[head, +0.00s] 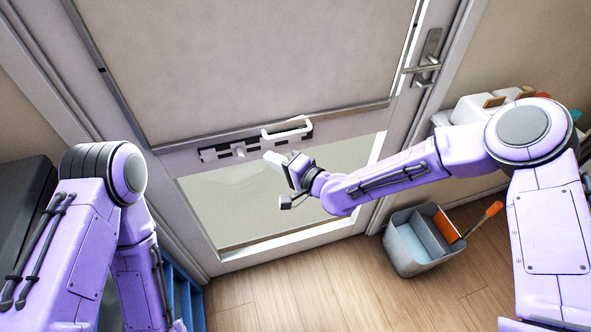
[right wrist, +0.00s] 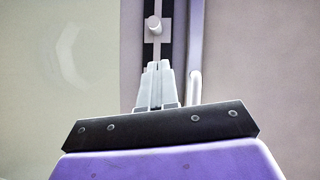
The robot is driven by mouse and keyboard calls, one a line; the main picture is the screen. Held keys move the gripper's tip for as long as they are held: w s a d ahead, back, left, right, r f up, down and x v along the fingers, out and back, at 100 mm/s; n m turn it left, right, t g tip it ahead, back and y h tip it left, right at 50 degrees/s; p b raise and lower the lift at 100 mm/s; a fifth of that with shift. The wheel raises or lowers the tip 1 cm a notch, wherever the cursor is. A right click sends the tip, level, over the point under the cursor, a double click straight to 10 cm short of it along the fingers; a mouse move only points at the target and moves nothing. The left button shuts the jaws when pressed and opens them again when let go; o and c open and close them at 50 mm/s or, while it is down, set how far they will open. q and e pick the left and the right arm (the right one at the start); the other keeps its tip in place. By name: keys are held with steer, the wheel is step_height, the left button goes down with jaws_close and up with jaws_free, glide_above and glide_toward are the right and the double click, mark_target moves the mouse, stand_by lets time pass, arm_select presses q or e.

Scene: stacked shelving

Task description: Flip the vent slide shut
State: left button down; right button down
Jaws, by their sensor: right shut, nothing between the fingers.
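The vent slide is a narrow strip of black and white slots (head: 209,154) across the door, with a small white knob (head: 239,152) left of its middle. In the right wrist view the strip (right wrist: 167,32) runs upright and the knob (right wrist: 154,25) stands beyond my fingertips. My right gripper (head: 270,158) is shut and empty, just below and right of the knob. It also shows in the right wrist view (right wrist: 157,67), pointing along the strip and apart from the knob. Its fingers hide part of the strip there. My left arm shows at the left, but its gripper is out of view.
A white bar handle (head: 288,131) sits at the strip's right end, close beside my right fingers. The door has a lever handle (head: 422,68) and a glass lower pane (head: 235,205). A grey bucket (head: 408,250) and a blue crate (head: 180,290) stand on the floor.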

steer(key=b+v, duration=0.1)
steer(key=v, duration=0.7)
steer(key=shift+a, duration=0.1)
steer(key=s+d+f+g+h, duration=0.1)
steer(key=s+d+f+h, duration=0.3)
steer(key=f, duration=0.3)
steer(key=s+d+f+m+g+h, duration=0.1)
steer(key=s+d+f+h, duration=0.25)
steer(key=d+f, duration=0.2)
steer(key=s+d+f+g+h, duration=0.1)
steer(key=s+d+f+h, duration=0.1)
steer(key=s+d+f, duration=0.35)
steer(key=s+d+f+g+h, duration=0.2)
steer(key=s+d+f+h, duration=0.1)
steer(key=s+d, duration=0.3)
steer(key=s+d+f+n+g+h, duration=0.1)
steer(key=s+d+f, duration=0.4)
steer(key=s, duration=0.5)
steer(key=shift+s+d+f+g+h, duration=0.4)
steer(key=shift+d+g+h, duration=0.5)
steer(key=shift+h, duration=0.15)
